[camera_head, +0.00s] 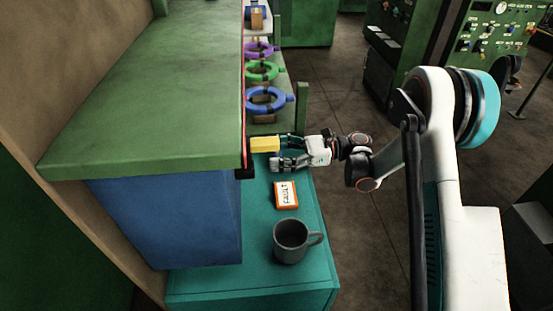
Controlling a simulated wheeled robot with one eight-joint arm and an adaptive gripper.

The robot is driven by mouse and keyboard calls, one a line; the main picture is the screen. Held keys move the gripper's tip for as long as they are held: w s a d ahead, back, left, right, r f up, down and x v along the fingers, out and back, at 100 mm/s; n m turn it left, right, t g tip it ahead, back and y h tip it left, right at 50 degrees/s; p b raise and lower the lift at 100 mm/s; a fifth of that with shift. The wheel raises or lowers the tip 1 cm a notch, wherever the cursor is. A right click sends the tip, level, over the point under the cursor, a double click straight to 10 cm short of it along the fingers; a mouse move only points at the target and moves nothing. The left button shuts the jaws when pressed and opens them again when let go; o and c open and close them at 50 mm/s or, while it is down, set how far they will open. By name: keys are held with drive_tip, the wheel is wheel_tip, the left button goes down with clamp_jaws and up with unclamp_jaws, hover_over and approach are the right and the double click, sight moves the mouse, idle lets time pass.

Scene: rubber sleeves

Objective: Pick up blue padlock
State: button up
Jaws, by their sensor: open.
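I cannot make out a padlock shape for certain. A blue ring-shaped piece with a short stub (265,100) stands on a brown block on the far shelf. A small blue item (255,16) sits further back at the top of the view, too small to identify. My gripper (279,151) is open, with its fingers pointing left over the teal cabinet, nearer to me than the blue ring. A yellow block (264,144) is by its fingertips; I cannot tell whether they touch.
On the teal cabinet top (208,283) are an orange-and-white tag (285,195) and a grey mug (290,240). Green (262,71) and purple (260,50) rings stand behind the blue ring. A green overhead shelf (150,90) bounds the left. Open floor (345,230) lies right.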

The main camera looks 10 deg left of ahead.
drive_tip(key=c, duration=1.2)
drive_tip(key=shift+r, duration=0.1)
